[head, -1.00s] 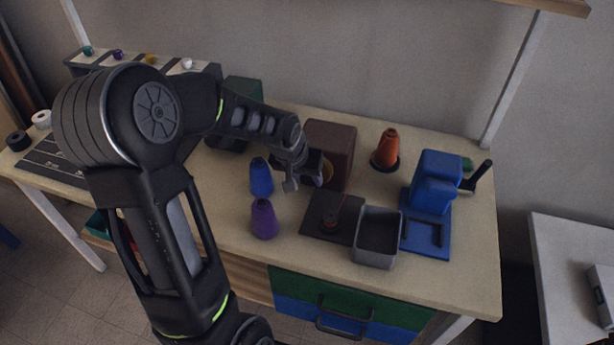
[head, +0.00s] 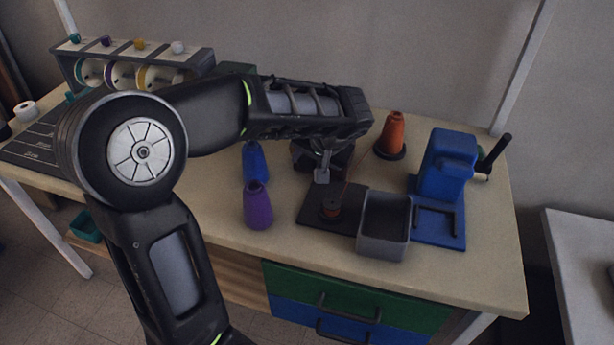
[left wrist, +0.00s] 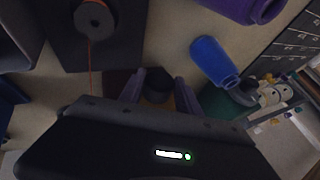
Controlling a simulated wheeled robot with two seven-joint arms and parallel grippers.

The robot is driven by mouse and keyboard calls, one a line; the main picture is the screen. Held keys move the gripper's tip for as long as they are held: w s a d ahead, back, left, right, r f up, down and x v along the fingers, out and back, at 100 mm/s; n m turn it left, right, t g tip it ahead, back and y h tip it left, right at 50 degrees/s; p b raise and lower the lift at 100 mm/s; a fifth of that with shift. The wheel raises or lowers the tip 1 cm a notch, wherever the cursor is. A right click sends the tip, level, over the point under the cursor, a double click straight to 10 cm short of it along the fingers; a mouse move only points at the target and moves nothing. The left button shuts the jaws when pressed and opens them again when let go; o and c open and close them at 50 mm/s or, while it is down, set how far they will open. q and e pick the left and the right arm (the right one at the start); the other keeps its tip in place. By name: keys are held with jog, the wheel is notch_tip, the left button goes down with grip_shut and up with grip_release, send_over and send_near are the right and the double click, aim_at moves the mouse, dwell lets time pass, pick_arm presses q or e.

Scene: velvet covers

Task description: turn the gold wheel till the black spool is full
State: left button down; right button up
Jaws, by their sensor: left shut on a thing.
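The black spool (head: 330,207) stands on a dark plate with some orange thread on it. In the left wrist view the spool (left wrist: 95,18) shows from above, and an orange thread runs from it toward my gripper's side. My left gripper (head: 322,171) is at the wheel's brown box, behind the plate. In the left wrist view its fingers are shut on a dark round knob (left wrist: 157,84). A little gold of the wheel (left wrist: 181,101) shows beside it; my arm hides the wheel in the head view. My right gripper is not in view.
An orange thread cone (head: 393,134) stands behind. Blue (head: 255,162) and purple (head: 258,206) cones stand left of the dark plate (head: 309,207). A grey bin (head: 384,240) and a blue press (head: 447,165) with a black lever are on the right. A spool rack (head: 130,66) is back left.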

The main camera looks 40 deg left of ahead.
pick_arm(q)
jog(key=shift+w+d+f+g+y+b, duration=0.1)
jog(key=shift+d+f+g+y+b, duration=0.15)
jog(key=shift+y+b, duration=0.6)
jog(key=shift+r+m+y, duration=0.1)
jog(key=shift+m+y, duration=0.2)
jog(key=shift+y, duration=0.25)
jog(key=shift+r+g+y+p, duration=0.1)
jog(key=shift+g+y+p, duration=0.15)
jog(key=shift+y+p, duration=0.1)
jog(key=m+y+p, duration=0.1)
jog(key=y+p, duration=0.2)
jog(key=p, duration=0.3)
jog(key=shift+d+g+y, duration=0.15)
jog(key=shift+g+y, duration=0.15)
jog(key=shift+y, duration=0.05)
jog(key=shift+f+m+y+p, duration=0.3)
jog(key=shift+y+p, duration=0.3)
jog(key=shift+p, duration=0.2)
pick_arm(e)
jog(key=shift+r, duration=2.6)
pick_arm(q)
jog(key=c, duration=0.9)
grip_release()
jog(key=shift+o, duration=0.2)
